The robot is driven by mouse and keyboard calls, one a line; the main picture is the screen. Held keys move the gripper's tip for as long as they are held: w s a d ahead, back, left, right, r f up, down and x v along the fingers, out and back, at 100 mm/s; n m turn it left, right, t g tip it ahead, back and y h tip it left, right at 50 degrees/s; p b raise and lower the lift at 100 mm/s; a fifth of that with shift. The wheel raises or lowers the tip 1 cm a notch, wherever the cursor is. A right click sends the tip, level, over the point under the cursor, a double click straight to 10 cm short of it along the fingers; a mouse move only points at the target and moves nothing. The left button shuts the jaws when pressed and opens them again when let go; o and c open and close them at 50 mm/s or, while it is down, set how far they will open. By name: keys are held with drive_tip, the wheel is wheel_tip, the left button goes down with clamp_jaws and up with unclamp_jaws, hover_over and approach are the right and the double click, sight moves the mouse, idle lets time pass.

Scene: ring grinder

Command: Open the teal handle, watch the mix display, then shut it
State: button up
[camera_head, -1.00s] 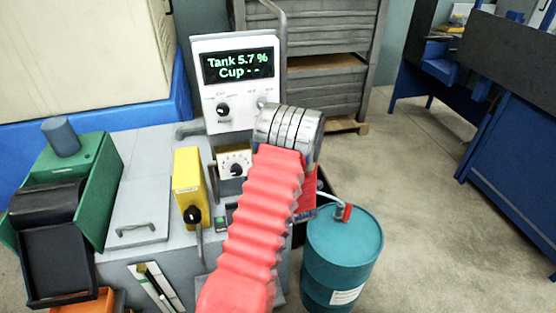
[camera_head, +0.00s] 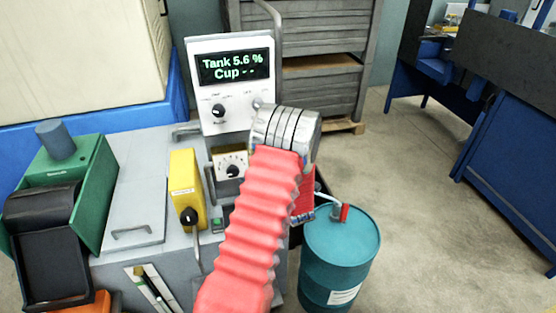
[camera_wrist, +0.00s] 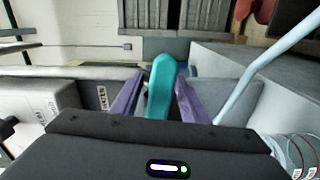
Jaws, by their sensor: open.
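The mix display (camera_head: 235,68) stands at the back of the machine in the head view and reads "Tank 5.6 %" and "Cup - -". The teal handle (camera_wrist: 161,85) shows upright in the middle of the wrist view. My gripper (camera_wrist: 154,92) is open, with one purple finger on each side of the handle. I cannot tell whether either finger touches it. In the head view my red-sleeved arm hides the gripper and the handle.
A teal drum (camera_head: 341,255) with a red-tipped spout stands right of my arm. A yellow box (camera_head: 186,188) with a black knob and a green unit (camera_head: 79,190) are to the left. A pale hose (camera_wrist: 270,60) crosses the wrist view at right. Open floor lies at right.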

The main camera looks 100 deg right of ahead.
drive_tip(key=s+a, duration=0.2)
drive_tip(key=a, duration=1.1)
idle(6.7)
